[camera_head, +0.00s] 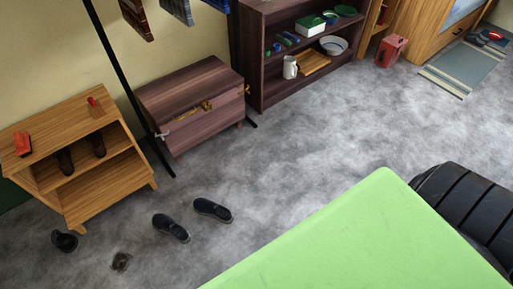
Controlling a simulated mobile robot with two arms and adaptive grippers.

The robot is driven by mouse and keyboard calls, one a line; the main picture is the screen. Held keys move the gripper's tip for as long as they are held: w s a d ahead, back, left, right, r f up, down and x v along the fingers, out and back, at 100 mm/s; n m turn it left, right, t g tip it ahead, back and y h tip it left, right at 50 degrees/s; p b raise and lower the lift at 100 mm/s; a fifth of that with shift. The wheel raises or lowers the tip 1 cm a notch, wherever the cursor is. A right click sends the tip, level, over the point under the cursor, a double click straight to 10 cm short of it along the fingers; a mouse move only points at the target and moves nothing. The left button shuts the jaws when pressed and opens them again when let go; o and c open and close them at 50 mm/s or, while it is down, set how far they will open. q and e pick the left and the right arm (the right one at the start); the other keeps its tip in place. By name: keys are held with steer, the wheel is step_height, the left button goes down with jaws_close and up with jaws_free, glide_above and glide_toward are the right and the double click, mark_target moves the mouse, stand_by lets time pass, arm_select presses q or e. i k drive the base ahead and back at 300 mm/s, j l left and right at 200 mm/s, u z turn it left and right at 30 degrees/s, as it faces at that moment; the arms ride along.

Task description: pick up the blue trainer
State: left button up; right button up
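No shoe here is clearly blue. Two dark, slightly bluish-grey shoes lie side by side on the grey floor: a left one (171,228) and a right one (212,210). I cannot tell whether either is the blue trainer. A black shoe (64,241) lies by the front of the low wooden shelf, and a small brown shoe-like item (120,262) lies nearer the bottom edge. Neither of my grippers is in view.
The wooden shelf (92,182) holds dark boots and red items on top. A brown chest (192,100) and dark bookcase (293,60) line the wall. A black pole (125,82) stands between shelf and chest. The middle floor is clear. A striped rug (464,68) lies far right.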

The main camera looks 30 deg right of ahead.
mark_target(203, 206)
steer(key=k+l+z, duration=0.15)
steer(key=z, duration=0.15)
steer(key=u, duration=0.5)
steer(key=i+l+u, duration=0.15)
steer(key=u, duration=0.25)
steer(key=l+u, duration=0.4)
steer(key=i+l+u, duration=0.1)
steer(key=l+u, duration=0.55)
steer(key=u, duration=0.2)
steer(key=l+u, duration=0.4)
